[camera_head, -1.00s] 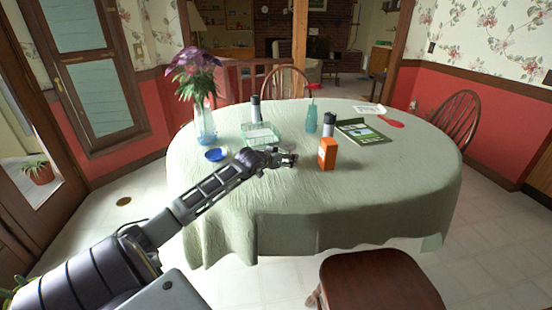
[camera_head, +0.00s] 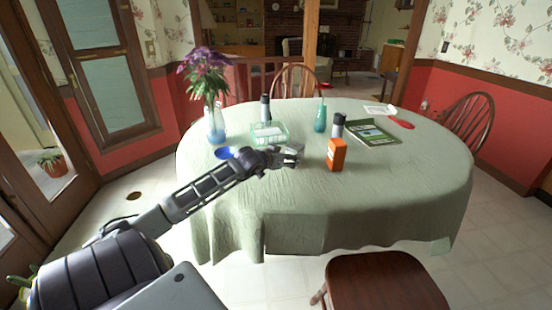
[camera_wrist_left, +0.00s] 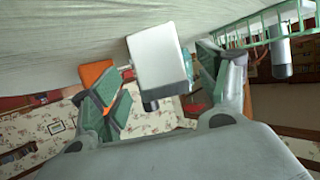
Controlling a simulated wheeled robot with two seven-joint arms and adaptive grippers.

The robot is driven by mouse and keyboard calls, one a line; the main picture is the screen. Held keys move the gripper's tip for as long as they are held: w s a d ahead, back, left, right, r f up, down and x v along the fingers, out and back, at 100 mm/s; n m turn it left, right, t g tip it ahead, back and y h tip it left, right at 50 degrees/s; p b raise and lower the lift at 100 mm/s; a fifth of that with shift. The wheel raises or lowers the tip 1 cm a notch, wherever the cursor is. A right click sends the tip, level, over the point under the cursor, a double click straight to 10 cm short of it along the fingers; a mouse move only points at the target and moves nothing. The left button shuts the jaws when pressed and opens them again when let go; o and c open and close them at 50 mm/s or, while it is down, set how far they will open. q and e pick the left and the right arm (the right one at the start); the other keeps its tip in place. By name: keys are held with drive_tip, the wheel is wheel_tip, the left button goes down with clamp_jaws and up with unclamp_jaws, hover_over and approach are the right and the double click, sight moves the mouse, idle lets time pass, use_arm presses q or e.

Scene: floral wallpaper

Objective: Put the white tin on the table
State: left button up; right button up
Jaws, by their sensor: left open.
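The white tin (camera_wrist_left: 158,58) is a small pale box-shaped thing in the left wrist view, where the picture is upside down and the tablecloth is at the top. It sits between the two spread fingers of my left gripper (camera_wrist_left: 165,90), with gaps on both sides. It seems to be at the cloth, but I cannot tell whether it touches it. In the head view my left gripper (camera_head: 290,157) is low over the table (camera_head: 300,205), and only a little of a pale thing shows at its fingers. My right gripper is not in view.
An orange box (camera_head: 336,154) stands just right of the gripper. A blue bowl (camera_head: 226,152), a green glass tray (camera_head: 268,133), a flower vase (camera_head: 215,123), a teal vase (camera_head: 320,118) and bottles stand around it. The table's front is clear.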

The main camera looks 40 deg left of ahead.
use_arm(q)
drive_tip(key=shift+v, duration=0.75)
drive_tip(key=shift+s+d+r, duration=0.15)
drive_tip(key=shift+s+r, duration=0.1)
drive_tip(key=shift+s, duration=0.4)
drive_tip(key=shift+s+d+r+p, duration=0.1)
drive_tip(key=shift+s+r+p, duration=0.25)
drive_tip(key=shift+s, duration=0.3)
drive_tip(key=shift+v, duration=0.95)
drive_tip(key=shift+s+r, duration=0.15)
drive_tip(key=shift+s, duration=0.25)
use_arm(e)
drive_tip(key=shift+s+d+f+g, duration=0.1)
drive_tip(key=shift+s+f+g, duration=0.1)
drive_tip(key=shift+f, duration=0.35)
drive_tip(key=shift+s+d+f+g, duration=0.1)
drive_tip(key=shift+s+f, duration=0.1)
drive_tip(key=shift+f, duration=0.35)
use_arm(q)
drive_tip(key=shift+s, duration=0.1)
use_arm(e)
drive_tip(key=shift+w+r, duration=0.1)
